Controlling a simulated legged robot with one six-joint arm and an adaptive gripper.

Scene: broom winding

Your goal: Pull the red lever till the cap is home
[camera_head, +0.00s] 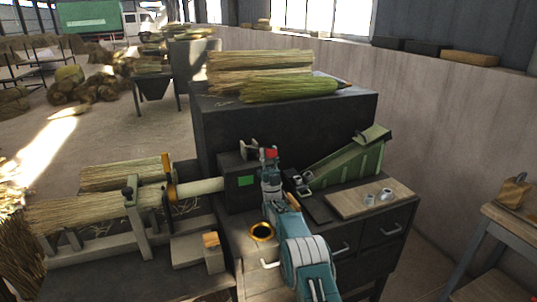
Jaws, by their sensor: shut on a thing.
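The red lever (270,152) shows as a small red piece at the front of the dark winding machine (238,172). My teal gripper (269,163) is at the lever and is shut on it; the fingers are small and partly hidden. A broom bundle (85,208) lies level on a wooden cradle to the left. A pale round shaft (200,187) runs from the bundle's end to the machine. An orange-yellow band (166,164) stands near the bundle's end; I cannot tell whether it is the cap. A green square (246,181) shows on the machine's face.
A green sloped chute (345,157) and a wooden board (370,198) with small metal parts sit right of my arm. Straw bundles (270,75) lie on the dark cabinet behind. A wooden table (510,220) stands at right.

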